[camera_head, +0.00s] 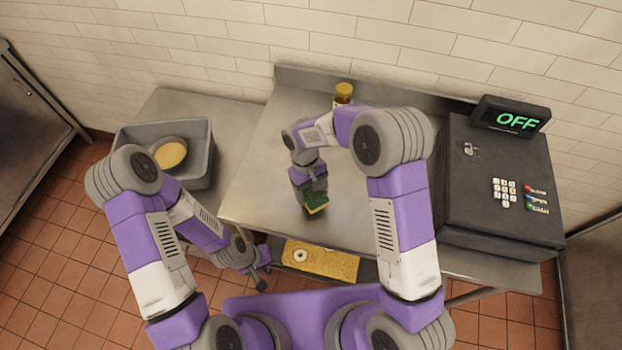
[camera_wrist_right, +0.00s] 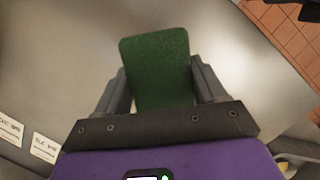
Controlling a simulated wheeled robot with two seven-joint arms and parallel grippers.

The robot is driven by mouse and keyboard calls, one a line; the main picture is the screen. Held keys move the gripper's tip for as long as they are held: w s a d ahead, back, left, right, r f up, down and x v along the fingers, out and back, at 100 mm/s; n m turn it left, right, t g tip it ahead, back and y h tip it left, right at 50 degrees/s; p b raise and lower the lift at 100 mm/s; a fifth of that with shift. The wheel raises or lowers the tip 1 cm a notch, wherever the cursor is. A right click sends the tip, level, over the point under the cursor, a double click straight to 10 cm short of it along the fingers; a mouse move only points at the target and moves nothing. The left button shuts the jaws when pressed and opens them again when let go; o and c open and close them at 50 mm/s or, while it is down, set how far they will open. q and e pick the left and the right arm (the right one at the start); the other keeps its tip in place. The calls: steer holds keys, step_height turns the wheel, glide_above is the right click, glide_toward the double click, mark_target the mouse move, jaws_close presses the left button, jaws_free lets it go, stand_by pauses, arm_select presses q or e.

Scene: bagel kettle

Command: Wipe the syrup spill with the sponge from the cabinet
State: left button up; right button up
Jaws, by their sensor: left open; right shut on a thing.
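The sponge (camera_head: 317,207), green with a yellow edge, is in my right gripper (camera_head: 312,196) over the steel counter (camera_head: 250,195). In the right wrist view the sponge's green face (camera_wrist_right: 158,68) fills the space between the two fingers of my right gripper (camera_wrist_right: 160,88). In the head view it is low over or on the counter; I cannot tell if it touches. No syrup spill is clearly visible; the arm and sponge may hide it. My left gripper (camera_head: 262,275) is open and empty, low by the counter's front edge, left of the yellow tray.
A bottle with a yellow cap (camera_head: 344,91) stands at the counter's back. A dark cash register unit (camera_head: 500,190) with an OFF display (camera_head: 517,121) is at right. A grey bin (camera_head: 197,165) holds a round item. A yellow board (camera_head: 330,264) with a bagel lies below the front edge.

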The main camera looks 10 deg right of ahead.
mark_target(315, 195)
steer(key=shift+r+p, duration=1.45)
steer(key=shift+r, duration=1)
